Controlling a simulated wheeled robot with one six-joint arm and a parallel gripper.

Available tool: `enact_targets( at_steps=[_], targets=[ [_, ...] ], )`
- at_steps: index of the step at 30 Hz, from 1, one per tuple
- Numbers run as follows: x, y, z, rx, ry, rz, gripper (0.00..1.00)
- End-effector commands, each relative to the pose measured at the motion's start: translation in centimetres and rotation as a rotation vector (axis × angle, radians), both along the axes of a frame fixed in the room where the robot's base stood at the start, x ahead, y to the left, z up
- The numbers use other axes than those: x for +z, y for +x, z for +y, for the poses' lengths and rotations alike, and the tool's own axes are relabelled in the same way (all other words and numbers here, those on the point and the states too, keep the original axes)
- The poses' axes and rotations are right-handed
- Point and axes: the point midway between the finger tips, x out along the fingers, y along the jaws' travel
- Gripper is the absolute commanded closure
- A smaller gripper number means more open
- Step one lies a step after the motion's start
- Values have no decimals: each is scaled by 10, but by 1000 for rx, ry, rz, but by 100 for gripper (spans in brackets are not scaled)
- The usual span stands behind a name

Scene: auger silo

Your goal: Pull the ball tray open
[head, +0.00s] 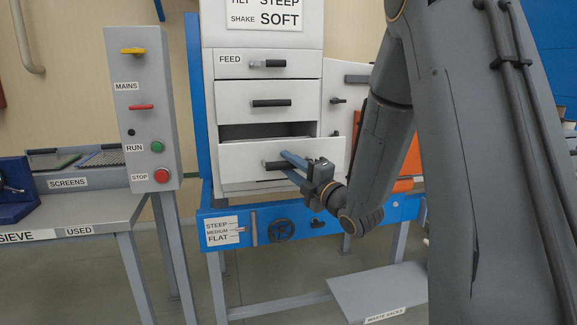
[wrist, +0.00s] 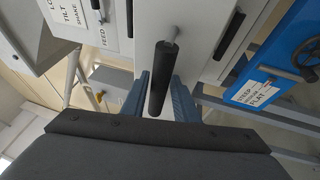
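The ball tray appears to be the lowest white drawer (head: 235,165) of the cabinet in the head view. It stands partly out, with a dark gap above its front. Its black bar handle (head: 274,165) also shows close up in the wrist view (wrist: 161,85). My gripper (head: 290,160) reaches it from the right. In the wrist view its two blue fingers (wrist: 160,98) lie one on each side of the bar, close against it, and look shut on it. The tray's inside is mostly hidden.
Above are a middle drawer (head: 235,101) and a FEED drawer (head: 233,70), both shut. A blue frame (head: 265,213) with a dark handwheel (head: 281,231) lies below. A switch post (head: 147,108) stands left. A low shelf (head: 378,290) is at lower right.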

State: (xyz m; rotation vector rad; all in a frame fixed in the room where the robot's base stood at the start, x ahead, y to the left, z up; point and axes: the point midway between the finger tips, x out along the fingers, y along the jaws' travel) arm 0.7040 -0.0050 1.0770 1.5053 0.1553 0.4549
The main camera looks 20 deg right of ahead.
Motion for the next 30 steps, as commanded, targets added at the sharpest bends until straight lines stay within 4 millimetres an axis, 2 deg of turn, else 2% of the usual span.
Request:
enact_targets(
  at_steps=[8, 21, 30],
  targets=[
    [0, -3, -1, -1, 1, -1, 73],
    [-13, -59, -25, -1, -1, 0, 73],
    [-14, -71, -29, 2, 0, -1, 73]
  ],
)
